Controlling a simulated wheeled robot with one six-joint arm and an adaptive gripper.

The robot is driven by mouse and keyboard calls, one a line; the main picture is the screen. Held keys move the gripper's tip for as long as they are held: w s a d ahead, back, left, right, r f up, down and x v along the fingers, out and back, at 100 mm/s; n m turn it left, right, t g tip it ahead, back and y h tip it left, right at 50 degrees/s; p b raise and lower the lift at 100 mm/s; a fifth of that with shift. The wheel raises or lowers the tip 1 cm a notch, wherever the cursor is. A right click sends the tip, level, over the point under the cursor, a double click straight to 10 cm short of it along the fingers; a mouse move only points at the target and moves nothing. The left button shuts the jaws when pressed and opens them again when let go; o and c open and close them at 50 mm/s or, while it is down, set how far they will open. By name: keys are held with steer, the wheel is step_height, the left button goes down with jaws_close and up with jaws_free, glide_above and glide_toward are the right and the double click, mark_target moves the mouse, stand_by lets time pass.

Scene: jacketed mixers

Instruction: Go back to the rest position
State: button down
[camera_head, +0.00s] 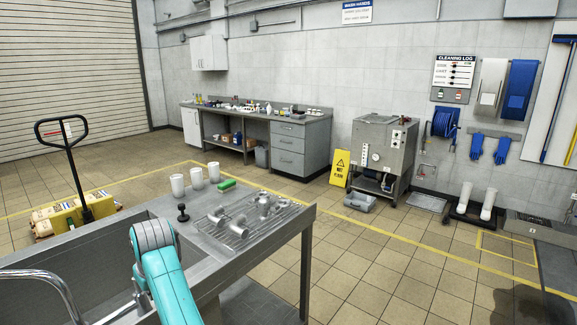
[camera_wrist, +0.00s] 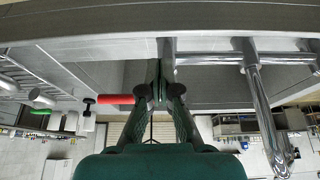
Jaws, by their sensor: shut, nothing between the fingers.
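My gripper (camera_wrist: 160,92) shows in the wrist view with its two dark green fingers together and nothing held between them. It is over or near the grey metal sink bench, close to a chrome tap (camera_wrist: 262,105) at the right of that view. A red cylinder (camera_wrist: 115,99) lies to the left of the fingers; whether it touches them I cannot tell. In the head view my teal arm reaches in at the bottom, and the gripper itself is hidden there.
A pallet truck (camera_head: 75,210) stands left. A jacketed mixer (camera_head: 381,150) and yellow sign (camera_head: 340,168) stand beyond open floor.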

steer(key=s+d+f+m+t, duration=0.1)
steer(key=s+d+f+m, duration=0.1)
steer(key=d+f, duration=0.85)
steer(key=s+d+f+m+t, duration=0.15)
steer(key=d+f, duration=0.55)
steer(key=f, duration=0.7)
steer(key=s+d+f+m+t, duration=0.1)
steer(key=s+d+f+t, duration=0.1)
steer(key=s+d+f, duration=0.45)
steer(key=s+d+f+m+t, duration=0.1)
steer(key=s+d+f, duration=0.2)
steer(key=s+d, duration=0.55)
steer(key=s+d+r+m+t+h, duration=0.1)
steer(key=s+d+r+t, duration=0.1)
steer(key=s+d, duration=0.6)
steer(key=s+d+r+m+t+h, duration=0.1)
steer(key=s+d+r+m, duration=0.15)
steer(key=s+d, duration=0.65)
steer(key=s+d+r+m+t+h, duration=0.1)
steer(key=s+d+r+t, duration=0.1)
steer(key=s+r, duration=1.6)
steer(key=shift+d+r+t+h, duration=0.35)
steer(key=shift+r+t+h, duration=0.05)
steer(key=shift+r+t, duration=0.2)
